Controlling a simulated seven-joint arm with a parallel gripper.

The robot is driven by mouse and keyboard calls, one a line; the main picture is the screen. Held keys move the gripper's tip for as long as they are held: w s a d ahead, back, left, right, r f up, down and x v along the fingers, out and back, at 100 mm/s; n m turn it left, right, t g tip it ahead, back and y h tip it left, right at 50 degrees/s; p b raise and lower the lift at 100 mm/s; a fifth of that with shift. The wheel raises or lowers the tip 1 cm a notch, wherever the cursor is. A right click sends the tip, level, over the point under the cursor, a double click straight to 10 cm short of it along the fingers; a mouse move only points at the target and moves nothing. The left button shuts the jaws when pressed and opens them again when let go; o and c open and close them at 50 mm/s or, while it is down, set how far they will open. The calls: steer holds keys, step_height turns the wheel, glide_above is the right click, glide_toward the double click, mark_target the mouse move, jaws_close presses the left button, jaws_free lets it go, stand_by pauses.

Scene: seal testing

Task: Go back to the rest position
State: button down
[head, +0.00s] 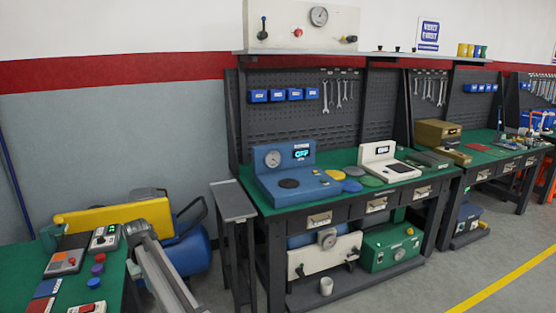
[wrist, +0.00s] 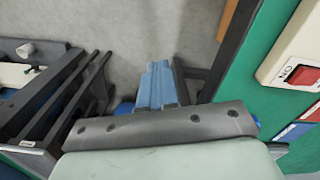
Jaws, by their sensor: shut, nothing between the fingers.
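My gripper (wrist: 157,68) shows in the wrist view as two blue fingers side by side, reaching out past a dark grey bar with bolts. The fingers are shut and nothing shows between them. They point over the grey floor, just left of a green-topped table (wrist: 228,88). They look clear of the table. I cannot make out the gripper's fingers in the head view. No marker for a rest position shows.
In the head view, the near-left table (head: 28,262) carries switch boxes and small coloured knobs. A workbench (head: 262,206) with a blue gauge unit (head: 290,172) stands at centre. A narrow grey side stand (head: 233,203) adjoins it. A white box with a red switch (wrist: 302,75) stands close at right.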

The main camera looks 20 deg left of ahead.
steer(key=w+d+f+m, duration=0.2)
steer(key=w+d+f, duration=0.3)
steer(key=d, duration=0.7)
steer(key=w+d+f+m, duration=0.1)
steer(key=w+d+f, duration=0.2)
steer(key=w+d, duration=0.6)
steer(key=w+d+f+m, duration=0.2)
steer(key=w+d+f, duration=0.2)
steer(key=d, duration=1)
steer(key=s+d+f+m, duration=0.15)
steer(key=d+f, duration=0.25)
steer(key=d, duration=1.2)
steer(key=s+d+f+m, duration=0.1)
steer(key=d+f+m, duration=0.25)
steer(key=d, duration=1.25)
steer(key=s+d+f+m, duration=0.15)
steer(key=s+d, duration=0.25)
steer(key=d, duration=0.4)
steer(key=s+d+f+m, duration=0.15)
steer(key=s+d, duration=0.25)
steer(key=d, duration=0.4)
steer(key=s+f+g, duration=0.3)
steer(key=s+f, duration=0.7)
steer(key=s, duration=0.4)
steer(key=s+f+g, duration=0.3)
steer(key=s+f, duration=0.7)
steer(key=s, duration=0.5)
steer(key=shift+s+a+g, duration=0.2)
steer(key=shift+s+g, duration=0.05)
steer(key=shift+g, duration=0.15)
